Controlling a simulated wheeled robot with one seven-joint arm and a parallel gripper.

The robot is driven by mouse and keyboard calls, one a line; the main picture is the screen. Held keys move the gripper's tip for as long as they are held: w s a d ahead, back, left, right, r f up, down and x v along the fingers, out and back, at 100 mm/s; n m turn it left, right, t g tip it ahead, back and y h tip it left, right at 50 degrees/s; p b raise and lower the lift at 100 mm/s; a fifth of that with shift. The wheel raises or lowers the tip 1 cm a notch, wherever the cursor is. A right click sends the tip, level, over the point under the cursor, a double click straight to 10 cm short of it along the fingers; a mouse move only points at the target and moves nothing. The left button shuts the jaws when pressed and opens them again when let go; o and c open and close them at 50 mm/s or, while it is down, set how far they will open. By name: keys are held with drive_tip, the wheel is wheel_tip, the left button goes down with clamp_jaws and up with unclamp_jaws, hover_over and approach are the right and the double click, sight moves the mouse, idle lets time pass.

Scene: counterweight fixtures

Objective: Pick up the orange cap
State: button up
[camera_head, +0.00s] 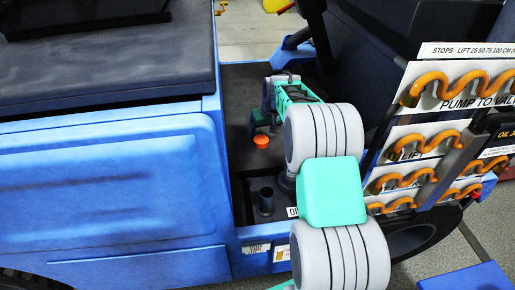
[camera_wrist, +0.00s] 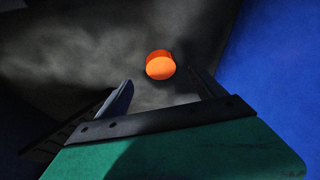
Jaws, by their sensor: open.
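The orange cap (camera_head: 261,141) is a small round piece resting on the dark floor of a recess in the blue vehicle body. It also shows in the wrist view (camera_wrist: 160,65), above the middle of the picture, ahead of my fingers. My gripper (camera_wrist: 162,88) is open and empty, with one finger to the left of the cap and one to the right. The cap looks to lie beyond the fingertips, not touching them. In the head view my gripper (camera_head: 263,124) is partly hidden by my arm, close to the cap.
A dark upright tube (camera_head: 266,200) stands nearer in the recess. A blue side panel (camera_head: 120,190) bounds the recess on the left. A board with orange wavy handles (camera_head: 425,145) stands to the right. A blue wall (camera_wrist: 275,80) rises at the right in the wrist view.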

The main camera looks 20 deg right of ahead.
sight(261, 140)
drive_tip(key=b+x, duration=0.2)
drive_tip(key=x, duration=0.5)
drive_tip(key=shift+w, duration=0.15)
drive_tip(key=shift+r, duration=0.1)
drive_tip(key=shift+c, duration=0.6)
drive_tip(key=c, duration=1.3)
drive_tip(key=shift+r, duration=0.15)
